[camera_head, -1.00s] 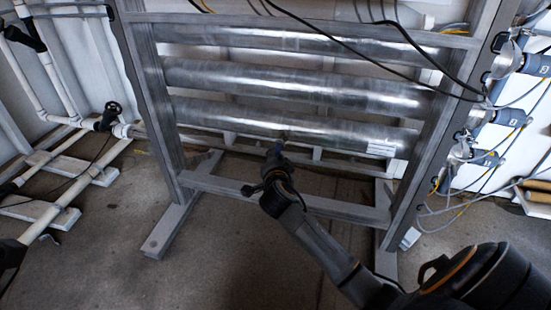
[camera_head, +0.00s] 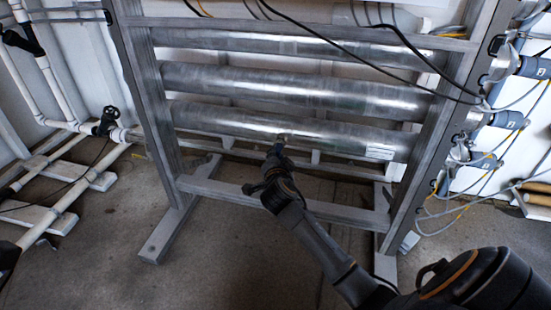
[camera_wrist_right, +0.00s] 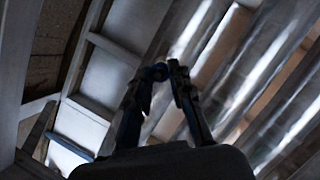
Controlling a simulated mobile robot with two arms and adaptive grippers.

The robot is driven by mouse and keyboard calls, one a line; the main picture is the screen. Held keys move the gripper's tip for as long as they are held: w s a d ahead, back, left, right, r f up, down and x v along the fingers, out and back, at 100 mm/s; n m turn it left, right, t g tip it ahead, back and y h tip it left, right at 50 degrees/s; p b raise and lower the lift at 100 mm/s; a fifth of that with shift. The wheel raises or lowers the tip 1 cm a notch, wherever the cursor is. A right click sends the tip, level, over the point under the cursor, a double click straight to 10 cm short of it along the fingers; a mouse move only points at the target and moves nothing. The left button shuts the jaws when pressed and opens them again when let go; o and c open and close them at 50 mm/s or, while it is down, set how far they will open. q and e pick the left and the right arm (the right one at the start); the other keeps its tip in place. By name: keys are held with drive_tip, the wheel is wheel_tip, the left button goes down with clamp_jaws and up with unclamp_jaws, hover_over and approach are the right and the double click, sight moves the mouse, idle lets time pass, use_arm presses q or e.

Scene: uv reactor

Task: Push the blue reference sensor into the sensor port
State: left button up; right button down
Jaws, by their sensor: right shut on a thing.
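My right gripper (camera_head: 279,147) is at the front of the lowest metal tube (camera_head: 230,122), near its middle. In the right wrist view the two fingers of this gripper (camera_wrist_right: 164,78) come together at their tips. A small dark blue piece, likely the blue reference sensor (camera_wrist_right: 160,71), shows between the tips. In the head view the sensor is hidden or too small to make out. A small fitting, likely the sensor port (camera_head: 283,137), shows on the tube just at the fingertips. I cannot tell how deep the sensor sits in it. My left gripper is not in view.
Black cables (camera_head: 400,40) hang across the upper tubes. White pipes with a black valve (camera_head: 108,120) stand at left. The floor (camera_head: 230,260) in front is clear.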

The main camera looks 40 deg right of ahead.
drive_tip(key=shift+w+d, duration=0.2)
drive_tip(key=shift+d, duration=0.05)
drive_tip(key=c, duration=1.1)
unclamp_jaws()
